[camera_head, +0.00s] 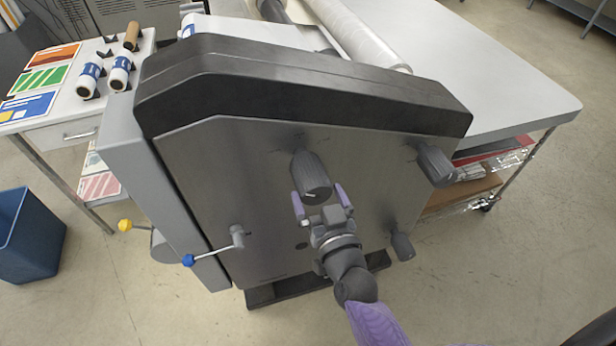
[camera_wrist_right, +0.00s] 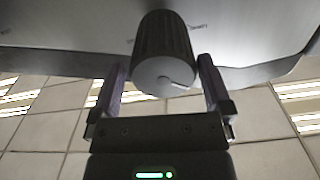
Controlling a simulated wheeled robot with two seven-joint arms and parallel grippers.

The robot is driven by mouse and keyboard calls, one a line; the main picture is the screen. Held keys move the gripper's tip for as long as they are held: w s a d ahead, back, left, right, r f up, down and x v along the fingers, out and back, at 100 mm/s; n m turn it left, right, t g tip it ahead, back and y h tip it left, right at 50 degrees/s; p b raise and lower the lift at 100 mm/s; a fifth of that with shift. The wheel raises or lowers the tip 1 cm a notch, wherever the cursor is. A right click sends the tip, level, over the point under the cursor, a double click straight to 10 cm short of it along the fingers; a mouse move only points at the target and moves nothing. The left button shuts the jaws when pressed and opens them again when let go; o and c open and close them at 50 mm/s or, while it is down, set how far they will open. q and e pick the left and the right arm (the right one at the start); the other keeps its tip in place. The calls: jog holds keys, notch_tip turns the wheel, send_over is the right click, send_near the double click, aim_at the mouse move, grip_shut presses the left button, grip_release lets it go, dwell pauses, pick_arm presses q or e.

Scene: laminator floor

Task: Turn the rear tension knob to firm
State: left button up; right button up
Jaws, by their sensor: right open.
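The laminator's grey side panel (camera_head: 245,155) carries several dark knobs. A large ribbed knob (camera_head: 311,175) is at the upper middle, another knob (camera_head: 435,165) at the upper right and a smaller one (camera_head: 402,246) at the lower right. I cannot read which is labelled rear tension. My right gripper (camera_head: 320,199) is open, its purple fingers at the front end of the large knob. In the right wrist view this knob (camera_wrist_right: 162,50) stands between the open fingers, with gaps at both sides. A white pointer mark shows on its end face. My left gripper is not in view.
A crank lever with a blue ball (camera_head: 188,260) and a yellow-ball lever (camera_head: 125,225) project at the lower left. A blue bin (camera_head: 30,237) stands on the floor at left. A grey table (camera_head: 480,75) is behind the machine.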

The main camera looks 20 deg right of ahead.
jog(key=shift+w+a, duration=0.2)
jog(key=shift+w, duration=1.55)
jog(key=shift+c, duration=0.3)
jog(key=c, duration=0.9)
